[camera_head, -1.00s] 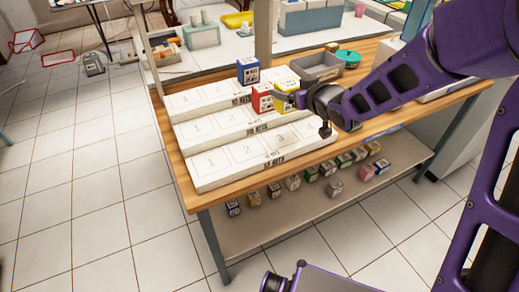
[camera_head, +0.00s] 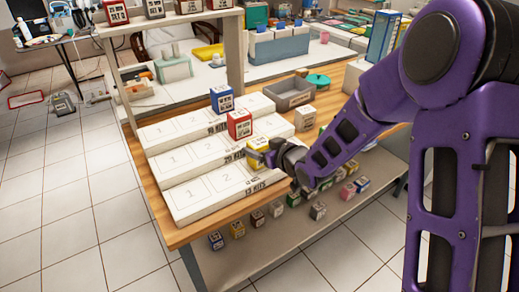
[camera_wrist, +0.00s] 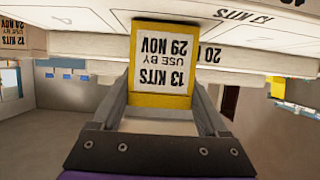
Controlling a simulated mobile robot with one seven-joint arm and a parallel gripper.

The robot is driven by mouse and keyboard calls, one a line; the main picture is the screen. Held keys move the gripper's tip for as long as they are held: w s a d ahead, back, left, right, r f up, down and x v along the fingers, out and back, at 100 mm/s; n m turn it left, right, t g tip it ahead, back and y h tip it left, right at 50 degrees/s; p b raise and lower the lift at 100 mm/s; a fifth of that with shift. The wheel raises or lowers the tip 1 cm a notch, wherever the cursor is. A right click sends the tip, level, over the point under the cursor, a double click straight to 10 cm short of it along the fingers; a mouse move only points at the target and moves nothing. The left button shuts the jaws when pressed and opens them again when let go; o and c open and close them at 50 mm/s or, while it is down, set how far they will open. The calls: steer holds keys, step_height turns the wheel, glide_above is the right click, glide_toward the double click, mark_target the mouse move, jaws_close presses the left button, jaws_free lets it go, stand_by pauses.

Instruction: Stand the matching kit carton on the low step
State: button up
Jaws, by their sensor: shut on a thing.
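My gripper (camera_head: 263,156) is shut on a yellow-edged carton (camera_head: 256,142), just above or at the low front step (camera_head: 206,204), around its third space. In the wrist view the carton (camera_wrist: 161,62) sits between the fingers (camera_wrist: 162,98). Its label reads 13 KITS, USE BY 29 NOV, upside down in the picture. The low step's label also reads 13 KITS and is likewise upside down in the wrist view (camera_wrist: 243,15). I cannot tell whether the carton touches the step. My gripper hides part of the step's right end.
A red carton (camera_head: 239,124) stands on the middle step (camera_head: 165,166), labelled 20 KITS. A blue carton (camera_head: 222,98) stands on the back step (camera_head: 160,132). Several small cartons line the lower shelf (camera_head: 270,238).

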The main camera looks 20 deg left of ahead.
steer(key=shift+f, duration=0.25)
steer(key=o, duration=1.4)
steer(key=shift+r, duration=0.1)
steer(key=shift+r, duration=0.2)
steer(key=p+v, duration=0.1)
steer(key=v, duration=1.1)
steer(key=shift+f+p, duration=0.1)
steer(key=shift+p, duration=0.3)
steer(key=shift+d, duration=0.1)
